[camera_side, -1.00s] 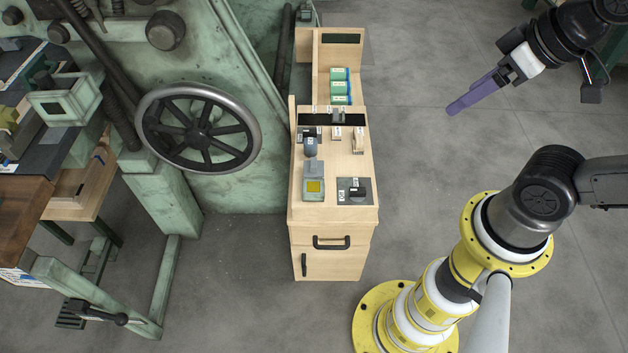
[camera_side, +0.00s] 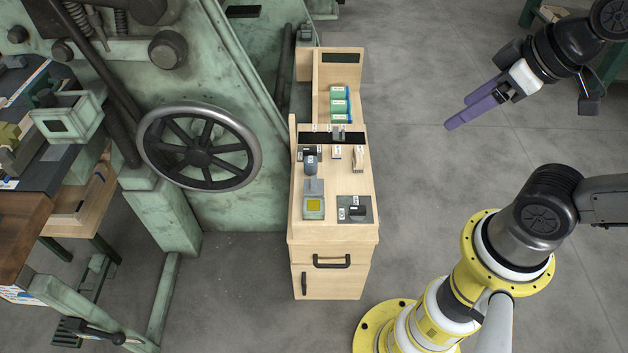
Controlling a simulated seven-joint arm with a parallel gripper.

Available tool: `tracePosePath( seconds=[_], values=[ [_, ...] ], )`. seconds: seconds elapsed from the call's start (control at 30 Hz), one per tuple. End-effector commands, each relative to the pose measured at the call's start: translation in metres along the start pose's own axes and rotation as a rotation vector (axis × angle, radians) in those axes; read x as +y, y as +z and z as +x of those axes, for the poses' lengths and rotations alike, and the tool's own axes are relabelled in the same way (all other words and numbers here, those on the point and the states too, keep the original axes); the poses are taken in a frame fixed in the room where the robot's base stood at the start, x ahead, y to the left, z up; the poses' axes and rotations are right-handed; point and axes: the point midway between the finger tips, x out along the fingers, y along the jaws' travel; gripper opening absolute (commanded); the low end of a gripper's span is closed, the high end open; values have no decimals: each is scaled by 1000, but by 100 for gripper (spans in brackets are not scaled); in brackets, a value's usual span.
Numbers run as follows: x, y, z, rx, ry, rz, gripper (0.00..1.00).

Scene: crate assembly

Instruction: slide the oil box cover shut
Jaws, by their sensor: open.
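A small grey-green box (camera_side: 314,213) with a yellow patch showing in its top stands at the front left of the wooden cabinet top; it appears to be the oil box. A flat grey piece (camera_side: 314,186) lies at its back edge, apparently the cover, leaving the yellow patch uncovered. My gripper (camera_side: 459,113) has purple fingers, held apart and empty. It is up at the right of the picture, well clear of the cabinet, pointing left and down.
The wooden cabinet (camera_side: 333,262) carries a black switch on a grey plate (camera_side: 355,209), a dark grey rounded part (camera_side: 310,164), small labelled blocks and green boxes (camera_side: 339,105). A green machine with a handwheel (camera_side: 199,148) stands close on the left. Open floor lies between cabinet and gripper.

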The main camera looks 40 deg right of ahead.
Motion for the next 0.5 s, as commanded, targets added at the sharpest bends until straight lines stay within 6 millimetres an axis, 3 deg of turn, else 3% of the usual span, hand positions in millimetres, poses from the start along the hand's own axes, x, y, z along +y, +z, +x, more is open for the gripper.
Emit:
tracePosePath(
  seconds=[0.07, 0.27, 0.37, 0.5],
  values=[
    [3, -26, -9, 50, 7, -75, 78],
    [7, -82, 0, 49, 7, -228, 78],
    [8, -110, 14, 30, 1, -298, 78],
    [8, -150, 49, -15, -15, -400, 78]
  ],
)
